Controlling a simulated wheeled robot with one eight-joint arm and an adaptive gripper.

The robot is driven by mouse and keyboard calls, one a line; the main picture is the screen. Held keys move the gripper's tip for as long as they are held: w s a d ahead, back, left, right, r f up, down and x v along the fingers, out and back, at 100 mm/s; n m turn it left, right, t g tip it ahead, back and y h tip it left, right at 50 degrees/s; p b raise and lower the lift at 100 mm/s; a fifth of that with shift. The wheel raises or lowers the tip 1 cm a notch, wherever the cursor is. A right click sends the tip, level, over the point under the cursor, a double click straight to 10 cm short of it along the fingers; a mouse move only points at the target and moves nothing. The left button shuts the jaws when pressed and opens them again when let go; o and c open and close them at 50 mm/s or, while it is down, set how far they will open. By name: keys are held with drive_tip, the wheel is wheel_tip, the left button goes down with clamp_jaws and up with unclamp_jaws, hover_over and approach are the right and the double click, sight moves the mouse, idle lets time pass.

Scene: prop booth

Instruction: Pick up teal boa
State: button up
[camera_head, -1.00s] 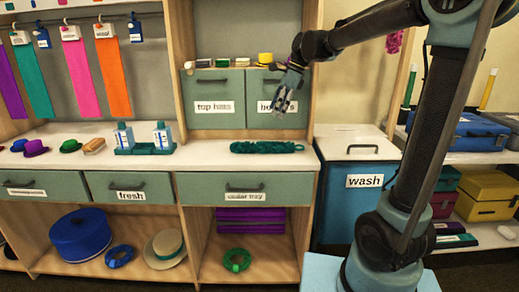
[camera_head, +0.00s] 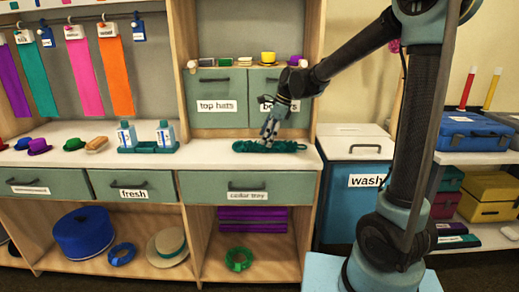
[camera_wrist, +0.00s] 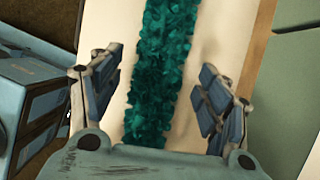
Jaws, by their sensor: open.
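In the wrist view the boa (camera_wrist: 164,70) runs lengthwise between the two spread fingers of my gripper (camera_wrist: 160,98). The fingers are open, one on each side of it, with clear counter between each finger and the boa. Whether the fingertips touch the counter cannot be told.
A teal tray with two bottles (camera_head: 147,136) stands on the counter left of the boa. Cabinets (camera_head: 218,95) rise behind it. A blue "wash" bin (camera_head: 355,190) stands to the right. Small hats (camera_head: 38,146) sit at the counter's left. The counter around the boa is clear.

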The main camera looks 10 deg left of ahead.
drive_tip(key=shift+x, duration=1.35)
drive_tip(key=shift+c, duration=0.2)
drive_tip(key=c, duration=1.1)
